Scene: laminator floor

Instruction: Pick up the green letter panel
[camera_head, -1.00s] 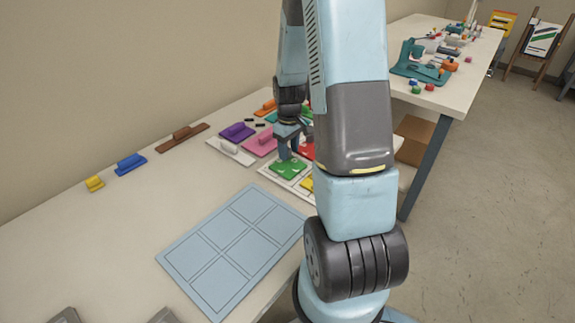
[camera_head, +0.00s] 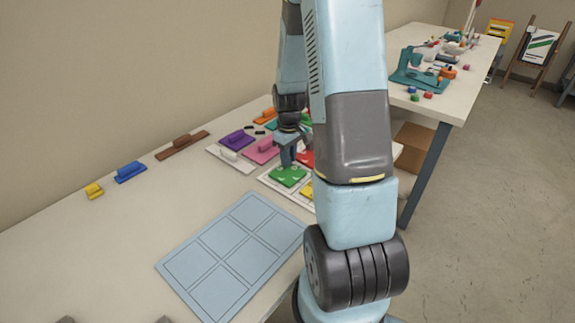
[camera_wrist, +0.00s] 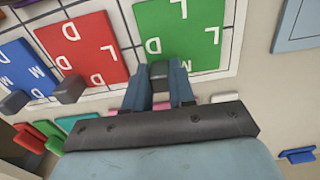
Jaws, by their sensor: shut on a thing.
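The green letter panel (camera_head: 288,176) lies at the near left corner of a white gridded board (camera_head: 284,191). In the wrist view the green panel (camera_wrist: 190,36) bears white letters, and its near edge meets my fingers. My gripper (camera_head: 287,157) is over the panel, pointing down, and in the wrist view my gripper (camera_wrist: 160,80) is shut on the panel's grey handle (camera_wrist: 160,70). The panel appears to be still on or very close to the board. A red letter panel (camera_wrist: 82,48) and a blue one (camera_wrist: 25,68) lie beside it on the board.
A pale blue gridded mat (camera_head: 235,250) lies clear on the table in front. Pink (camera_head: 262,151), purple (camera_head: 235,139), brown (camera_head: 182,145), blue (camera_head: 130,171) and yellow (camera_head: 94,190) handled pieces stand along the wall side. A second table (camera_head: 450,95) holds small items behind.

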